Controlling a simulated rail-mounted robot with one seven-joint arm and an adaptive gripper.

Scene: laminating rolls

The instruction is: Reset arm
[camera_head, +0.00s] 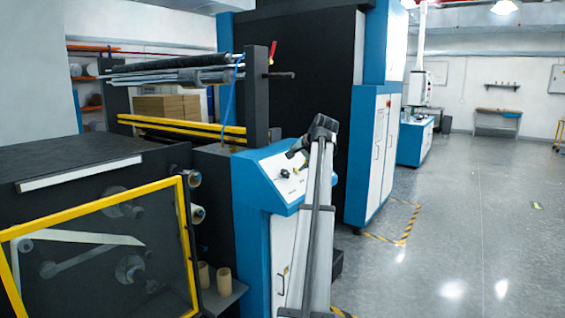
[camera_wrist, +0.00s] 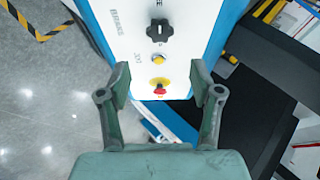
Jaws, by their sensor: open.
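My gripper (camera_wrist: 160,72) is open and empty in the wrist view, its two fingers spread on either side of the lower part of a white control panel (camera_wrist: 125,45). A black knob (camera_wrist: 160,29), a yellow button (camera_wrist: 158,58) and a red button on a yellow base (camera_wrist: 159,88) sit in a line on the panel. The red button shows between the fingers; I see no contact. In the head view my arm rises in front of the blue and white console (camera_head: 262,185), with its end near the panel. The arm hides part of the panel there.
A yellow-framed clear guard (camera_head: 95,212) covers rollers at the left. Two tan cores (camera_head: 222,282) stand on a small shelf beside the console. A tall dark and blue machine (camera_head: 305,75) stands behind. The grey floor (camera_head: 480,220) at the right is open, with yellow-black tape markings.

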